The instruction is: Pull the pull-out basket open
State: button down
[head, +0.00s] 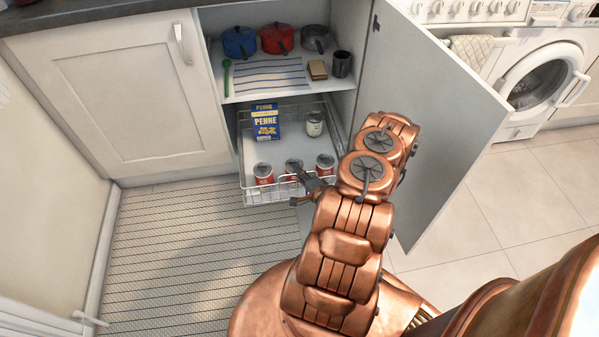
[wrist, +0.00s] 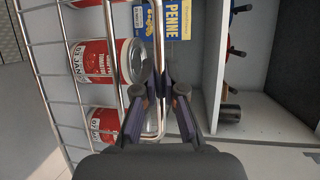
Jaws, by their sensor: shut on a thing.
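The pull-out basket (head: 262,195) is a chrome wire basket in the lower part of an open cabinet. In the head view it sticks out past the cabinet front. My gripper (head: 304,188) is at the basket's front rim. In the wrist view, the basket's wires (wrist: 42,75) run along the left. My gripper (wrist: 158,120) has its two dark fingers on either side of a chrome bar of the basket and is shut on it. The basket holds several red-labelled cans (wrist: 92,55), a blue and yellow Penne box (head: 265,122) and a pale can (head: 314,124).
The cabinet door (head: 435,120) stands wide open to the right of my arm. The shelf (head: 290,92) above the basket holds pots, a striped cloth and a dark cup. A striped rug (head: 180,245) covers the floor in front. A washing machine (head: 540,85) stands at the right.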

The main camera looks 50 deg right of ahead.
jog(key=shift+d+r, duration=0.2)
jog(key=shift+r, duration=0.15)
jog(key=c, duration=1.4)
grip_release()
jog(key=shift+o, duration=0.8)
jog(key=shift+a+f, duration=0.1)
jog(key=shift+f, duration=0.1)
jog(key=v, duration=1.2)
jog(key=shift+a+r, duration=0.1)
jog(key=shift+r, duration=0.05)
jog(key=shift+w, duration=0.15)
